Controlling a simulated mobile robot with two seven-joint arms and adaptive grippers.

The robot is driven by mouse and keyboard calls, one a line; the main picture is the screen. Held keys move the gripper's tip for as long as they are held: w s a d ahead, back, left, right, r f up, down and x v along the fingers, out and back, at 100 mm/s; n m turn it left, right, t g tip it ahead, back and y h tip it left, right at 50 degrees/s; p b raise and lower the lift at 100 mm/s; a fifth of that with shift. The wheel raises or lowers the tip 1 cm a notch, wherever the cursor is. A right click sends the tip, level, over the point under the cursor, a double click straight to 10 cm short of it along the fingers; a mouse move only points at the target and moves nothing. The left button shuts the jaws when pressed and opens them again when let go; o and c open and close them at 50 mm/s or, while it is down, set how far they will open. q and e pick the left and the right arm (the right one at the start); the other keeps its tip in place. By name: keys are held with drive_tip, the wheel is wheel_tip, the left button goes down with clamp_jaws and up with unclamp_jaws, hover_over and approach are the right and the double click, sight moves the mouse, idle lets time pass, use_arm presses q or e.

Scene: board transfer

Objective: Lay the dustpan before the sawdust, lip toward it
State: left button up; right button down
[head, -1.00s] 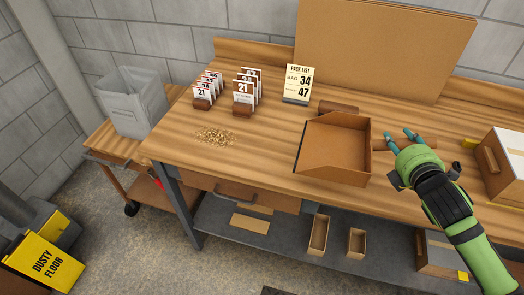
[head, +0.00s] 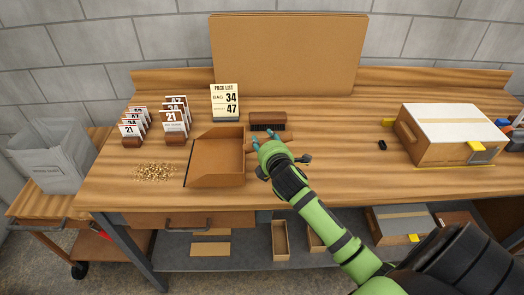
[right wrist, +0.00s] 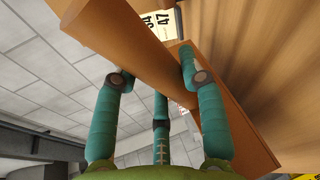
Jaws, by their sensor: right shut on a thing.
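The brown dustpan (head: 218,163) is at the left part of the bench, its open lip facing left toward the sawdust. The sawdust (head: 154,172) is a small pale heap with a narrow gap between it and the lip. My right gripper (head: 269,151) is shut on the dustpan's handle, on the pan's right side. In the right wrist view the teal fingers sit around the brown handle (right wrist: 120,42). Whether the pan's underside touches the bench is hard to tell. My left gripper is out of view.
A brush (head: 268,121) lies behind the handle. Calendar-like cards (head: 174,117) and a pack list sign (head: 225,102) stand behind the sawdust and pan. A lidded box (head: 450,135) is at the right. A grey bin (head: 48,157) stands left of the bench.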

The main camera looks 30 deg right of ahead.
drive_tip(key=shift+w+a+f, duration=0.15)
drive_tip(key=shift+w+a, duration=0.05)
drive_tip(key=shift+w, duration=0.1)
drive_tip(key=shift+f, duration=2.05)
drive_tip(key=shift+f, duration=0.2)
drive_tip(key=c, duration=0.7)
unclamp_jaws()
drive_tip(key=shift+r, duration=0.15)
